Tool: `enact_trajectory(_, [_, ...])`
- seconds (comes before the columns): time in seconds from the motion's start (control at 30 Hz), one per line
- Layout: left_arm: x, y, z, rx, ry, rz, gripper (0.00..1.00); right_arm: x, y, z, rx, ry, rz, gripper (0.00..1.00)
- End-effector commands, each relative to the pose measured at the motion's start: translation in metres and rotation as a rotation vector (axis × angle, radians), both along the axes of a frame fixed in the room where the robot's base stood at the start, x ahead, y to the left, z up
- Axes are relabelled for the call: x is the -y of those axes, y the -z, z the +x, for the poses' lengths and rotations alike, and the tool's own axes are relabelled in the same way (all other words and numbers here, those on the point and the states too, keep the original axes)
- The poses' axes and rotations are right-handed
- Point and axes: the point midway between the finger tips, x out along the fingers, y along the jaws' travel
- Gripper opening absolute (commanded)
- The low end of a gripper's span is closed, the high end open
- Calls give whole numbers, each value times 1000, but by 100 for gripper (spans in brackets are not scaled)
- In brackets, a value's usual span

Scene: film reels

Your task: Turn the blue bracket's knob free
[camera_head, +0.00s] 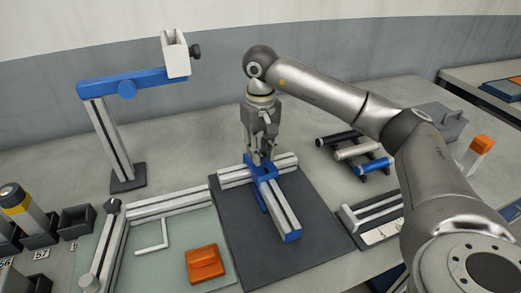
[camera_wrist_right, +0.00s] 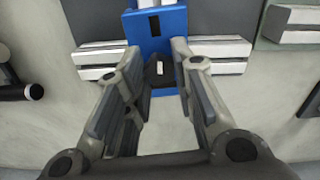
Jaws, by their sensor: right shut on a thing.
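The blue bracket (camera_head: 264,171) sits where pale metal rails cross on a dark mat (camera_head: 225,240). In the right wrist view the blue bracket (camera_wrist_right: 155,28) lies between two rail ends. Its knob (camera_wrist_right: 160,72) is black with a small white mark and sits between the fingertips. My right gripper (camera_head: 262,157) points down over the bracket and is shut on the knob; it also shows in the wrist view (camera_wrist_right: 160,55). The fingers hide the knob in the head view. My left gripper is not in view.
A post with a blue arm (camera_head: 127,84) and a white holder stands at back left. An orange block (camera_head: 205,262) lies on a pale green board at front left. Several rollers (camera_head: 357,150) lie right of the mat. Table behind the bracket is clear.

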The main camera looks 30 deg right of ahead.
Motion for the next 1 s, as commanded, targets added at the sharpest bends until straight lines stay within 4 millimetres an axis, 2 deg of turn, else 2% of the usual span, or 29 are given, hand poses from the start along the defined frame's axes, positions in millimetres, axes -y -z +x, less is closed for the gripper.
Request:
enact_trajectory(0.8, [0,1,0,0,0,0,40,0,-1,0,1,-59,1,0])
enact_trajectory(0.83, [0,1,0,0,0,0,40,0,-1,0,1,-59,1,28])
enact_trajectory(1.0, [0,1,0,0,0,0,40,0,0,0,0,-58,0,48])
